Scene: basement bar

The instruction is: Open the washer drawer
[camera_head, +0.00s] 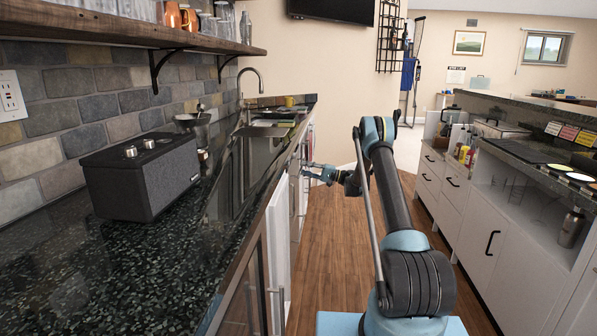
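My arm reaches forward, and my gripper (312,172) points left at the white fronts (279,240) under the dark left counter. The gripper is small and far off. Its light-blue fingers are close to the fronts near the sink end. I cannot tell whether they touch a handle or how wide they are spread. The washer drawer cannot be clearly told apart from the other fronts, which show at a steep angle.
The left counter (110,262) carries a black speaker (140,176) and a sink with a tall faucet (242,92). White cabinets (480,240) with black handles line the right side. Bare wooden floor (325,245) runs between the two sides.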

